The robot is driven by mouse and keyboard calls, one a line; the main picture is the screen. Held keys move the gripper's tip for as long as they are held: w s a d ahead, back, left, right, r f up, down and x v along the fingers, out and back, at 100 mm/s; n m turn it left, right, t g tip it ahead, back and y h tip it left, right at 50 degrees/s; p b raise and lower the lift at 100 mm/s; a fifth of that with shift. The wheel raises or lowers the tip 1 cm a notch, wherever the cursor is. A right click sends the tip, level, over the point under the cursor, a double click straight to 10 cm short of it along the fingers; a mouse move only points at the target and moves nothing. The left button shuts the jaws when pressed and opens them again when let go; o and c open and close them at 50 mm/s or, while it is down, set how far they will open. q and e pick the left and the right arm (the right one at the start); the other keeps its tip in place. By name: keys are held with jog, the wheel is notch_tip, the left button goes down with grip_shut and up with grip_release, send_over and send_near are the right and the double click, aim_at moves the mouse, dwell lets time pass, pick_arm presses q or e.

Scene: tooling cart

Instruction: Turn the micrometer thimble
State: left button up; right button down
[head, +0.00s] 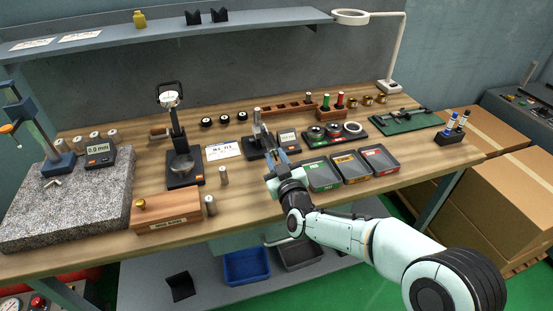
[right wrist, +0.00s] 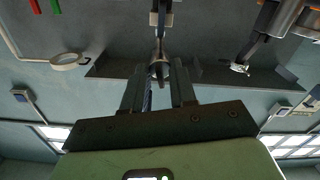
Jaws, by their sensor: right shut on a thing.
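The micrometer (head: 257,120) is held upright in a dark stand (head: 254,152) near the middle of the bench. My right gripper (head: 271,151) reaches it from the front and hides its lower part. In the right wrist view, the right gripper's two fingers (right wrist: 159,86) stand on either side of the micrometer's thimble (right wrist: 158,70), a slim grey part, and are shut on it. A small digital display (head: 287,139) stands just right of the stand. My left gripper is not in view.
Three trays (head: 322,187) lie right of the gripper. A dial gauge stand (head: 184,180), a wooden box (head: 165,222) and a granite plate (head: 60,220) are to the left. A shelf (head: 265,20) runs along the back.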

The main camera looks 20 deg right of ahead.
jog(key=c, duration=1.3)
grip_release()
jog(key=s, duration=1.3)
jog(key=shift+s+d, duration=0.25)
